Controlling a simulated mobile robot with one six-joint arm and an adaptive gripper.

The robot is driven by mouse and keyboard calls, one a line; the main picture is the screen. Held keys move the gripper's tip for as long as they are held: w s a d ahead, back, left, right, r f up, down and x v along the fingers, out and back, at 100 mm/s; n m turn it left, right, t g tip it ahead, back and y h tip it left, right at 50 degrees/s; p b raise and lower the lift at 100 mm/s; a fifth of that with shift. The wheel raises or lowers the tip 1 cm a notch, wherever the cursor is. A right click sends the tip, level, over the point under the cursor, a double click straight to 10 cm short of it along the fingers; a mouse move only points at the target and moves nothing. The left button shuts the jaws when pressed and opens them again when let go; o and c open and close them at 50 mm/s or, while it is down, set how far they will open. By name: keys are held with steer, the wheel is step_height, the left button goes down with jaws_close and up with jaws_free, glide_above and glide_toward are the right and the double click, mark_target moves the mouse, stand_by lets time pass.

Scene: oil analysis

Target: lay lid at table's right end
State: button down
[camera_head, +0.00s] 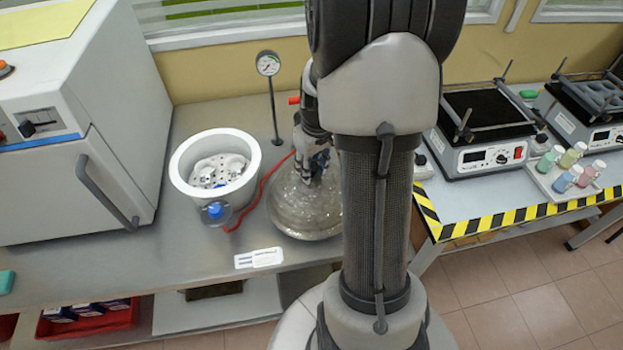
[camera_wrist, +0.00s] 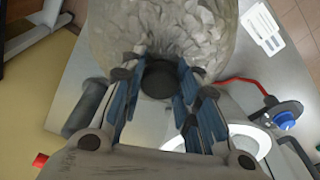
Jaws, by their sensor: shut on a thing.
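The lid (camera_head: 300,212) is a clear, rough-looking glass dome with a dark knob (camera_wrist: 160,77). It is over the right part of the grey metal table (camera_head: 215,258), to the right of the open white pot (camera_head: 181,182). I cannot tell whether its rim touches the table. My gripper (camera_head: 314,172) is above the lid. In the wrist view, the blue-padded fingers of my gripper (camera_wrist: 157,92) are shut on the knob from both sides. My arm hides the lid's right edge and part of the table's right end.
A gauge on a stand (camera_head: 268,64) rises behind. A white oven (camera_head: 85,130) stands left. A label (camera_head: 258,258) is in front. A striped-edge bench (camera_head: 505,222) with hotplates stands right.

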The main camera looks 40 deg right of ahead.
steer(key=shift+f+b, duration=0.55)
steer(key=shift+f, duration=1.55)
steer(key=c, duration=1.2)
jaws_free()
steer(key=shift+f, duration=0.1)
steer(key=r+p, duration=0.1)
steer(key=r, duration=0.3)
steer(key=s+r+p, duration=0.1)
steer(key=r, duration=0.3)
steer(key=r+p, duration=0.1)
steer(key=r, duration=0.3)
steer(key=shift+s, duration=0.25)
steer(key=s+a+r+n+t, duration=0.1)
steer(key=s+a+r, duration=0.4)
steer(key=a, duration=0.4)
steer(key=s+a+r+t, duration=0.1)
steer(key=s+a+r, duration=0.1)
steer(key=a+r, duration=0.7)
steer(key=shift+t, duration=0.6)
steer(key=s+a, duration=0.3)
steer(key=s, duration=0.1)
steer(key=s+a, duration=0.2)
steer(key=shift+s+a+f, duration=0.25)
steer(key=shift+a+f, duration=0.05)
steer(key=shift+a, duration=0.05)
